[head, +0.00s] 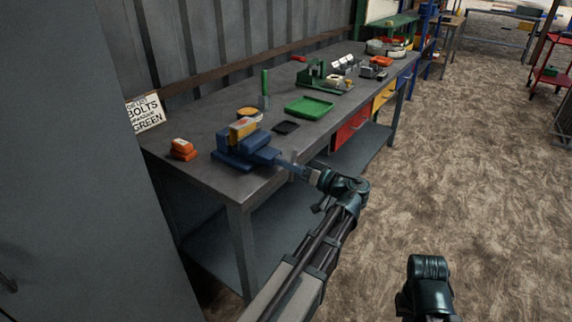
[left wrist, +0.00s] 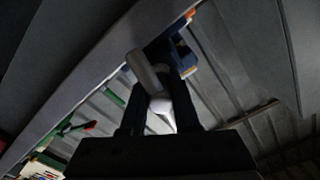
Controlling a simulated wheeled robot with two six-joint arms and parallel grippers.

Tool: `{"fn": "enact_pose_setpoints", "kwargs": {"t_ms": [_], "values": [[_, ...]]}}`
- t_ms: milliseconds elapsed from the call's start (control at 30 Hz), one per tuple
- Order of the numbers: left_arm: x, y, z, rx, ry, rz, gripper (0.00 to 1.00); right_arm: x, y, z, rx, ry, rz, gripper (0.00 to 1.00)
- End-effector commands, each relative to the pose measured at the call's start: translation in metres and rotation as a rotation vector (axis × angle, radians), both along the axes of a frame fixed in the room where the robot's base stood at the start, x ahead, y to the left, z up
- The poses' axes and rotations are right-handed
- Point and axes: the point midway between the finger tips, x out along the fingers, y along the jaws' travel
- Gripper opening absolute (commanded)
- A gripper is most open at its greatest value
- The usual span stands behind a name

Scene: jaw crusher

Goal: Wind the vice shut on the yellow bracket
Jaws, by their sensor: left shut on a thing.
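The blue vice (head: 232,155) stands at the near edge of the grey workbench, with its screw end pointing out over the edge. The yellow bracket (head: 242,129) sits upright at the vice's jaws; I cannot tell whether both jaws touch it. My left gripper (head: 297,168) is at the screw end, shut on the vice handle. In the left wrist view the grey handle (left wrist: 146,72) lies between the two dark fingers, with a pale rounded end below it. The blue vice (left wrist: 178,50) shows behind, partly hidden by a finger.
Orange blocks (head: 182,149) lie left of the vice. A yellow-orange round item (head: 249,114), a green cylinder (head: 265,88), a dark flat tray (head: 286,127) and a green tray (head: 308,107) are behind and right. A tall grey panel (head: 80,180) fills the left.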

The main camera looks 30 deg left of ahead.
Motion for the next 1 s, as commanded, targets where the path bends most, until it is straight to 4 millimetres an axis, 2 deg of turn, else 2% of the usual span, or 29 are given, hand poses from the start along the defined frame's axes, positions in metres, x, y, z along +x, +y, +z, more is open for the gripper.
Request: {"fn": "enact_pose_setpoints", "kwargs": {"t_ms": [300, 333, 467, 800, 867, 1000], "values": [[-0.002, 0.0, -0.001, -0.003, 0.0, 0.003, 0.0, 0.0, 0.0, 0.0, 0.0, 0.0, 0.0, 0.0], [-0.002, 0.0, -0.001, -0.003, 0.0, 0.003, 0.33, 0.0, 0.0, 0.0, 0.0, 0.0, 0.0, 0.0], [-0.001, 0.0, 0.0, -0.001, 0.0, 0.002, 0.56, 0.0, 0.0, 0.0, 0.0, 0.0, 0.0, 0.0], [0.0, -0.002, 0.0, 0.0, -0.001, 0.0, 0.58, 0.0, 0.0, 0.0, 0.0, 0.0, 0.0, 0.0], [-0.001, -0.007, 0.0, -0.001, -0.001, -0.001, 0.58, 0.0, 0.0, 0.0, 0.0, 0.0, 0.0, 0.0], [-0.002, -0.03, 0.0, -0.001, -0.001, -0.004, 0.58, 0.0, 0.0, 0.0, 0.0, 0.0, 0.0, 0.0]]}}
